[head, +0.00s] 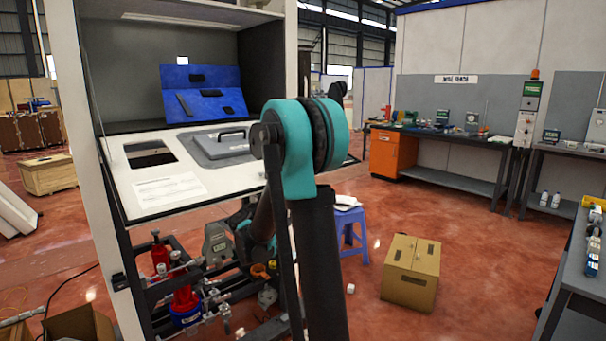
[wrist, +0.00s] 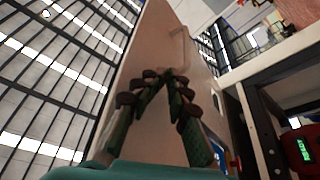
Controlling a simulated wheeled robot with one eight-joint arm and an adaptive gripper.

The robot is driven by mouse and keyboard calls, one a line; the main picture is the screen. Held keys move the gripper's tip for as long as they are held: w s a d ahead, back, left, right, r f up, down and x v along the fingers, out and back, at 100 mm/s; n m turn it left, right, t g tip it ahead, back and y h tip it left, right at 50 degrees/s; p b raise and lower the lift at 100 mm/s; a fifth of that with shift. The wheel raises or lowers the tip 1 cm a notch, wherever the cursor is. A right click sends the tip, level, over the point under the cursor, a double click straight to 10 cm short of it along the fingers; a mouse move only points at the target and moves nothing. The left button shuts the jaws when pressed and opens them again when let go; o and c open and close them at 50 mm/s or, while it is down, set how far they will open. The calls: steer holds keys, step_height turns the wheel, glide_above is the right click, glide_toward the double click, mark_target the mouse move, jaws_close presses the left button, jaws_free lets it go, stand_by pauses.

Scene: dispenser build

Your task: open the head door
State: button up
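In the wrist view, a tall pale panel (wrist: 150,125), which may be the head door, rises behind my gripper. A pale handle-like bar (wrist: 180,48) shows near its upper right edge. My gripper (wrist: 165,76) has its two dark green fingers leaning together in front of the panel, with the tips meeting. No object shows between them. I cannot tell whether the tips touch the panel. In the head view, the dispenser cabinet (head: 74,110) has an open upper bay. My arm stands in front of its right side, and my gripper cannot be made out there.
A pale work deck (head: 165,192) with a grey handled lid (head: 222,146) lies under the bay, and a blue item (head: 203,95) stands behind. A cardboard box (head: 411,271) and blue stool (head: 350,225) stand on the red floor to the right. A workbench (head: 455,140) is farther back.

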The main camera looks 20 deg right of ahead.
steer(key=shift+a, duration=0.3)
steer(key=v, duration=2)
steer(key=shift+w+f, duration=0.3)
steer(key=shift+f, duration=0.05)
stand_by(1.1)
steer(key=shift+d, duration=0.1)
steer(key=s+d+f+n+g+y, duration=0.45)
steer(key=s+d+f+y, duration=0.45)
steer(key=d+f, duration=0.5)
steer(key=s+a+f+n+g+y, duration=0.2)
steer(key=s+a+f+y, duration=0.8)
steer(key=s+a, duration=0.1)
steer(key=shift+s, duration=0.85)
steer(key=shift+a, duration=0.1)
